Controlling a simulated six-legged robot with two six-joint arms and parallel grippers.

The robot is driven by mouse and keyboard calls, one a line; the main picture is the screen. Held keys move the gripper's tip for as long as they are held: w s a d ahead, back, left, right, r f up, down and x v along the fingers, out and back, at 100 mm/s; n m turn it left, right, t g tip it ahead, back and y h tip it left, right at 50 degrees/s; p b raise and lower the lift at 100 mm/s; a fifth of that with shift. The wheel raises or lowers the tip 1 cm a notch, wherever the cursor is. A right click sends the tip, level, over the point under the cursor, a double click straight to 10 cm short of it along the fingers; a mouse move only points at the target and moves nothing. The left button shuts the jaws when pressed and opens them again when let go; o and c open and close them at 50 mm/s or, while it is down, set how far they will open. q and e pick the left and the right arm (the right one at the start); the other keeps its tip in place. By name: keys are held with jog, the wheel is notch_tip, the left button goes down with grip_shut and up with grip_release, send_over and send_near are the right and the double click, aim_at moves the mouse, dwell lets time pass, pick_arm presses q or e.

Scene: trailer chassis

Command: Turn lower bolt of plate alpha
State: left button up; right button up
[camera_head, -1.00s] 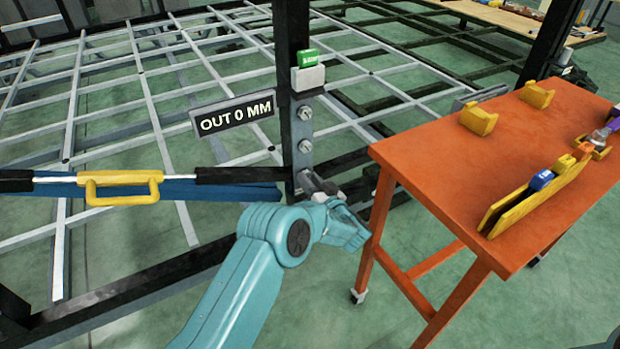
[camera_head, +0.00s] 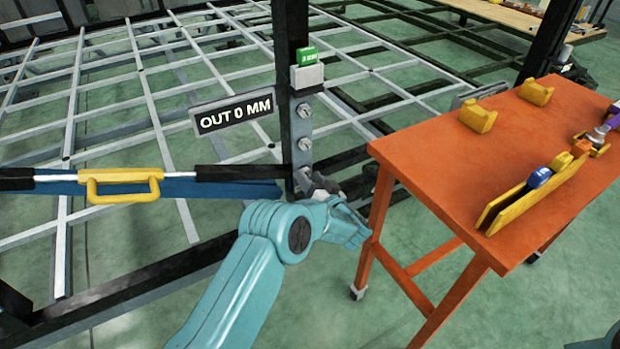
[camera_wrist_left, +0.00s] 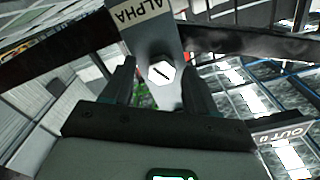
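In the left wrist view, a plate labelled ALPHA (camera_wrist_left: 147,12) has a pale hex bolt (camera_wrist_left: 161,71) with a dark line across its head. My left gripper's two dark fingers stand apart, one on each side of the bolt, with gaps showing; I see no contact. In the head view, my left gripper (camera_head: 314,184) is at the lower part of the dark post, below an upper bolt (camera_head: 304,111) and another bolt (camera_head: 305,145). I cannot tell which bolt the wrist view shows. My right gripper is out of view.
A sign reading OUT 0 MM (camera_head: 233,113) is left of the post, and a green-topped display (camera_head: 307,67) is above the bolts. A bar with a yellow handle (camera_head: 122,188) runs left. An orange table (camera_head: 430,155) with yellow holders stands close on the right.

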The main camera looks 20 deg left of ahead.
pick_arm(q)
jog(key=shift+a, duration=0.1)
jog(key=p+v, duration=0.2)
jog(key=v, duration=1.4)
jog(key=shift+s, duration=0.1)
